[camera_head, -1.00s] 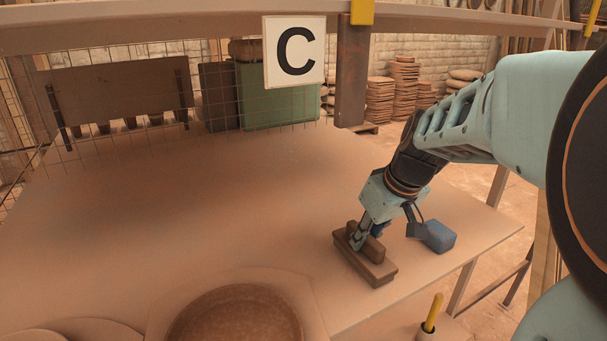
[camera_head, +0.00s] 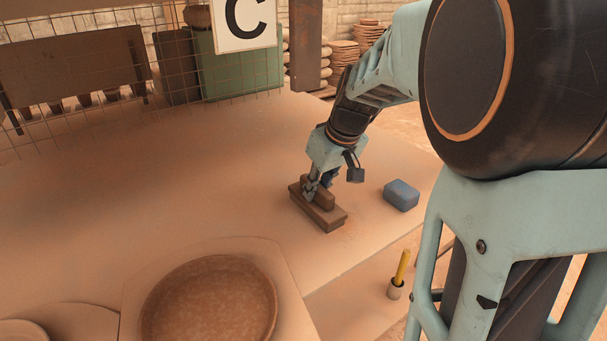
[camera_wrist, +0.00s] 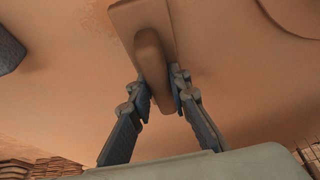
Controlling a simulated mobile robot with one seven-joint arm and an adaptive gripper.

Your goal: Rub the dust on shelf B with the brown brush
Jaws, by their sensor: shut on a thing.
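The brown brush (camera_head: 327,219) is a flat block with a raised handle. It is at the right front part of the dusty shelf top (camera_head: 200,190). My gripper (camera_head: 312,190) is shut on the brush's handle from above. In the wrist view both fingers (camera_wrist: 160,100) close on the handle (camera_wrist: 150,55). I cannot tell whether the brush's underside touches the surface. Reddish-brown dust tints the shelf top, with speckles near the brush. The sign at the back reads C (camera_head: 243,22); no B sign is in view.
A blue block (camera_head: 402,195) lies right of the brush, near the shelf's edge. A large round brown dish (camera_head: 210,300) stands at the front. A yellow-handled tool stands in a small cup (camera_head: 395,290) lower right. Wire mesh (camera_head: 80,115) borders the back. The shelf's middle is clear.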

